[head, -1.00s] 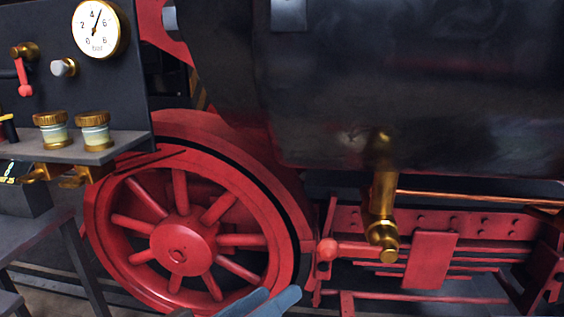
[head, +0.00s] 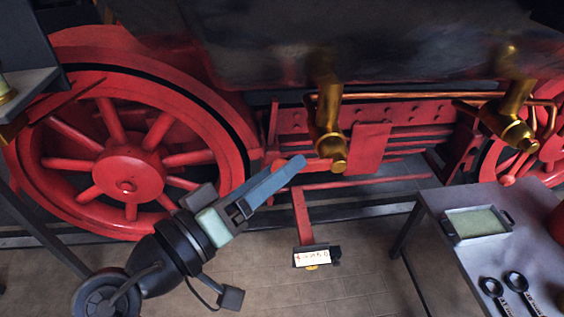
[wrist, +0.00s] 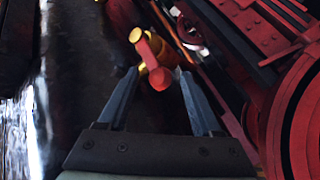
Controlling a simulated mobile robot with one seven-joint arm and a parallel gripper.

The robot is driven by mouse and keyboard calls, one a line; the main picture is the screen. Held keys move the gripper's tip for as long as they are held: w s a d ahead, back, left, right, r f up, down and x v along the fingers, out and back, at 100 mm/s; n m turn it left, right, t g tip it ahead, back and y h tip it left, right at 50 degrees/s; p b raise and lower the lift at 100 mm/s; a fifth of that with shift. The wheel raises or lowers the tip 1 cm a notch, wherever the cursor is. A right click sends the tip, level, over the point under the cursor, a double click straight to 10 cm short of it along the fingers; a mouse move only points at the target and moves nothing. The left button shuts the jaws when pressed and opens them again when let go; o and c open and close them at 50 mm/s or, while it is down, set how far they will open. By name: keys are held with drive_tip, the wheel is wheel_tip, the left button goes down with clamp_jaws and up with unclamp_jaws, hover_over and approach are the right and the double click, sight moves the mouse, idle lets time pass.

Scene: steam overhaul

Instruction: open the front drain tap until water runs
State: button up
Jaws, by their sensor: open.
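A brass drain tap (head: 326,118) hangs under the dark cylinder in the middle of the head view, with a red lever (head: 316,163) at its lower end. I see no stream of water below it. A second brass tap (head: 512,118) hangs further right, with its own red lever; no label shows which is the front one. My gripper (head: 299,163) reaches up from lower left, its fingertips near the first tap's lever. In the wrist view, my gripper (wrist: 156,73) is open, and the lever's red knob (wrist: 160,78) appears between or just beyond the fingertips. Contact cannot be told.
A red spoked wheel (head: 128,172) stands left of the tap, close behind my arm. A copper pipe (head: 420,95) runs between the taps. A grey table (head: 455,245) at lower right holds a tray (head: 477,223) and spanners (head: 505,290).

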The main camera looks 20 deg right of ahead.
drive_tip(key=shift+x, duration=0.8)
drive_tip(key=c, duration=1)
drive_tip(key=shift+f, duration=0.1)
clamp_jaws()
drive_tip(key=shift+a+f, duration=0.1)
drive_tip(key=shift+f, duration=0.05)
